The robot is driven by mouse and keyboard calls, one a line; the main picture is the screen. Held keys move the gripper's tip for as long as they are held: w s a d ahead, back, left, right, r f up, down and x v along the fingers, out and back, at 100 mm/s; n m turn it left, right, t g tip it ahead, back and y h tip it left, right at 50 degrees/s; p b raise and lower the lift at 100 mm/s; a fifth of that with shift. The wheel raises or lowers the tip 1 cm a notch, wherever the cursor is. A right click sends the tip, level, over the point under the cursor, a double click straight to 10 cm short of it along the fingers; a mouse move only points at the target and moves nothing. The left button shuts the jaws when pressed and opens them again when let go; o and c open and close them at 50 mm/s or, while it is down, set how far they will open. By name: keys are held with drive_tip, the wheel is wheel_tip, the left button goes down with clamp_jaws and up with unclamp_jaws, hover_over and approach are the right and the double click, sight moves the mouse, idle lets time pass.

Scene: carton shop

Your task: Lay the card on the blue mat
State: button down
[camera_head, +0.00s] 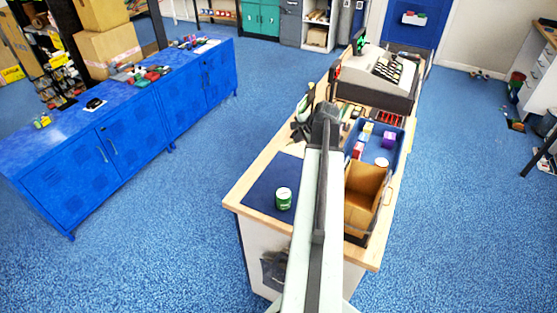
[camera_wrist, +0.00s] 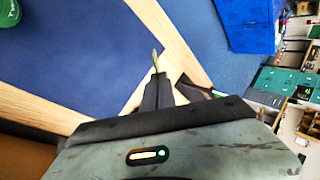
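The blue mat (camera_head: 262,187) lies on the near left part of the wooden-topped counter. It fills much of the wrist view (camera_wrist: 75,60). A green can (camera_head: 284,199) with a white lid stands on it, and its edge shows in the wrist view (camera_wrist: 8,10). My gripper (camera_wrist: 157,84) has its dark fingers close together on a thin, pale greenish strip, which looks like the card (camera_wrist: 155,59) seen edge-on. The strip sticks out past the fingertips, near the mat's edge in that view. In the head view my gripper (camera_head: 327,112) is beyond the mat, and the card cannot be made out.
To the right stand an open cardboard box (camera_head: 362,212) and a blue tray (camera_head: 404,139) with small coloured blocks. Dark tools (camera_head: 298,131) lie beyond the mat. A cash register (camera_head: 385,72) is at the far end. A blue cabinet (camera_head: 135,120) stands across the floor.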

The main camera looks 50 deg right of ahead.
drive_tip(key=a+f+n+g+y, duration=0.2)
drive_tip(key=a+f+n+g, duration=0.15)
drive_tip(key=a, duration=0.85)
drive_tip(key=f+b, duration=0.5)
drive_tip(key=b, duration=0.1)
drive_tip(key=shift+s+d+f, duration=0.2)
drive_tip(key=shift+d+f, duration=0.05)
drive_tip(key=shift+f, duration=0.15)
drive_tip(key=c, duration=1.6)
unclamp_jaws()
drive_tip(key=shift+r, duration=0.2)
drive_tip(key=p+v, duration=0.7)
drive_tip(key=shift+s+r, duration=0.2)
drive_tip(key=shift+r, duration=0.05)
